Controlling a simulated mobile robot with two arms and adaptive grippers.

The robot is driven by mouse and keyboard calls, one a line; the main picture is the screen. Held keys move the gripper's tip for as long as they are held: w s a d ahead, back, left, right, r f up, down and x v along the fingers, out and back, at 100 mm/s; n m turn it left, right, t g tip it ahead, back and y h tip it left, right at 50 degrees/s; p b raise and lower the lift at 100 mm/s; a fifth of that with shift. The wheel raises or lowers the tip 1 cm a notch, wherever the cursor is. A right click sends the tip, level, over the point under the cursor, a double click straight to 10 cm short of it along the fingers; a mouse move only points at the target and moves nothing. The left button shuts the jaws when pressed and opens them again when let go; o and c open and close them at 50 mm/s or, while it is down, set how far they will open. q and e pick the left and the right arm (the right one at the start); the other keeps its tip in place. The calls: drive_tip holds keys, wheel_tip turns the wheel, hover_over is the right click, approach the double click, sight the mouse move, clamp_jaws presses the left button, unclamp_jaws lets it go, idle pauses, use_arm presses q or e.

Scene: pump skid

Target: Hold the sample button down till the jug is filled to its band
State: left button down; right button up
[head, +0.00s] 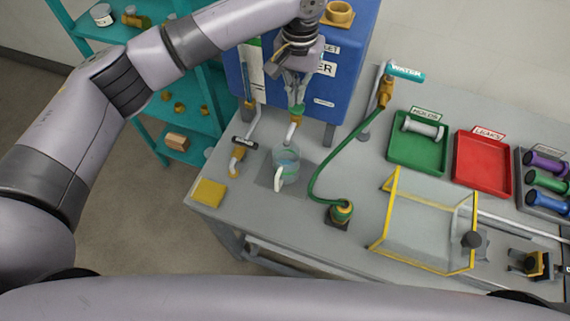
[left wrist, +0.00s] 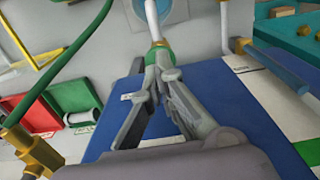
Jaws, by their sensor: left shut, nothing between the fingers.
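The clear jug (head: 286,160), with a white handle, stands upright on the bench under the white spout (head: 291,132). It looks pale blue inside, but I cannot make out its band or water level. A green part (head: 297,110), seemingly the sample button, sits atop the spout at the blue tank's front; it also shows in the left wrist view (left wrist: 160,55). My left gripper (head: 295,99) is shut and empty, its fingertips (left wrist: 160,75) at the green part. I cannot tell whether the button is pressed down. My right gripper is out of view.
The blue tank (head: 345,75) stands behind the spout. A green hose (head: 335,158) curves right of the jug. A yellow sponge (head: 209,193) lies front left. Green (head: 405,157) and red (head: 470,163) trays and a yellow-edged clear guard (head: 430,225) stand right.

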use_arm(q)
drive_tip(key=shift+f, duration=0.15)
idle(0.5)
drive_tip(key=shift+f, duration=1.3)
idle(0.5)
drive_tip(key=shift+r, duration=0.1)
idle(1.5)
wheel_tip(320, 180, up, 3)
drive_tip(key=p, duration=0.3)
drive_tip(key=shift+f, duration=0.2)
drive_tip(key=shift+w, duration=0.1)
drive_tip(key=shift+f, duration=0.15)
